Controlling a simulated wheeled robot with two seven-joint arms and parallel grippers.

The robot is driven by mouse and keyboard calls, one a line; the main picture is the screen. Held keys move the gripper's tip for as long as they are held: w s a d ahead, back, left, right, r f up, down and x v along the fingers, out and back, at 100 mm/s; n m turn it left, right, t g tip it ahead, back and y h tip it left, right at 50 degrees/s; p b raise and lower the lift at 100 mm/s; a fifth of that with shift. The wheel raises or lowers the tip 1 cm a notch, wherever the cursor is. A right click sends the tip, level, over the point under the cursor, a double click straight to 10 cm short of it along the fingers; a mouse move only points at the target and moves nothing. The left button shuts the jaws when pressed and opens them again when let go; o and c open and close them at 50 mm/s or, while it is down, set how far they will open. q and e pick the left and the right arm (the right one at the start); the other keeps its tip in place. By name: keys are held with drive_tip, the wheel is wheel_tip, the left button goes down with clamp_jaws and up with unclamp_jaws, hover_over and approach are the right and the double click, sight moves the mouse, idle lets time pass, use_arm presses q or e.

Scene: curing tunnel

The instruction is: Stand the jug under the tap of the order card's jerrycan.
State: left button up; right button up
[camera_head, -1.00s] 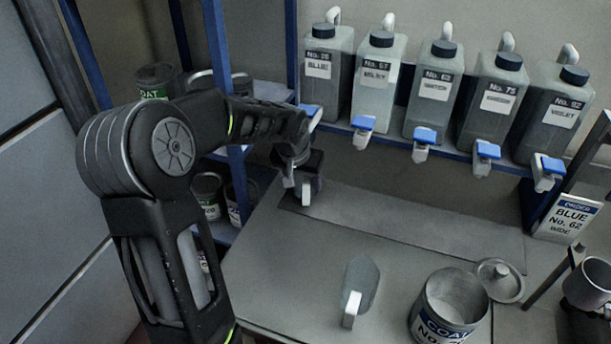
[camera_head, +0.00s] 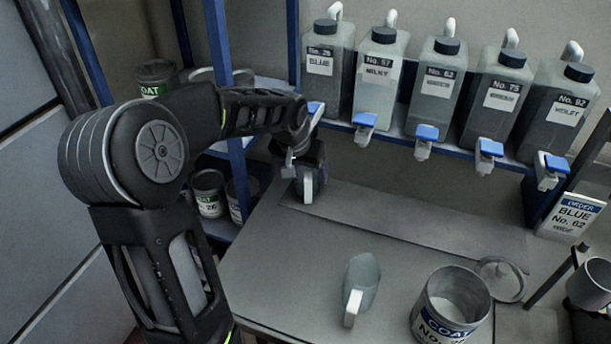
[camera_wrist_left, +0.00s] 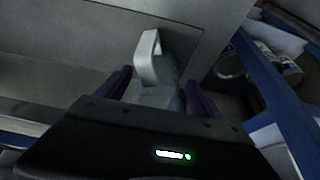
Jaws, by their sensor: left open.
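The order card (camera_head: 573,212) reads "BLUE No. 62", with a line like "WIDE" below. The middle jerrycan (camera_head: 437,85) seems labelled No. 62; its tap (camera_head: 426,140) has a blue lever over the bench. One jug (camera_head: 361,283), translucent with a pale handle, is on the bench left of the open can. My left gripper (camera_head: 306,172) is open at the bench's back left, below the leftmost tap. Another pale handle (camera_head: 308,189) shows there. The wrist view shows this jug (camera_wrist_left: 152,62) between the open fingers (camera_wrist_left: 158,92); contact is unclear. My right gripper is out of view.
Other jerrycans flank it: a BLUE one (camera_head: 325,70), a MILKY one (camera_head: 378,80), No. 75 (camera_head: 497,90) and VIOLET No. 92 (camera_head: 560,110). An open COAT can (camera_head: 450,305), a lid (camera_head: 501,279) and a cup on a stand (camera_head: 590,285) are right. The bench's middle is clear.

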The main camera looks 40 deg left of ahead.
use_arm(q)
drive_tip(key=v, duration=0.9)
drive_tip(key=shift+r, duration=0.1)
idle(1.1)
